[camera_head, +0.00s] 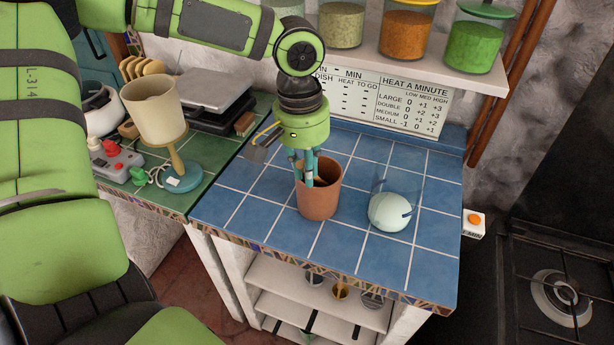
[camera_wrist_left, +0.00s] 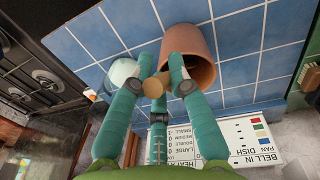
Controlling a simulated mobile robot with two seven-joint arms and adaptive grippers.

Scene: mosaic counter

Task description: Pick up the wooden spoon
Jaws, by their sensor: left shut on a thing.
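My left gripper (camera_head: 305,168) points down at the terracotta pot (camera_head: 320,202) on the blue tiled counter, its fingers at the pot's mouth. In the left wrist view the gripper (camera_wrist_left: 160,74) is shut on the wooden spoon (camera_wrist_left: 156,87), whose light brown end shows between the fingers beside the pot (camera_wrist_left: 203,62). The rest of the spoon is hidden by the fingers and pot. I cannot tell whether its lower end is still inside the pot. My right gripper is in neither view.
A pale rounded vessel (camera_head: 388,213) stands right of the pot. A grey spatula-like utensil (camera_head: 262,145) shows left of my gripper. A lamp (camera_head: 155,115) stands on the green counter at left. The shelf with jars (camera_head: 405,38) hangs behind. The counter's front is clear.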

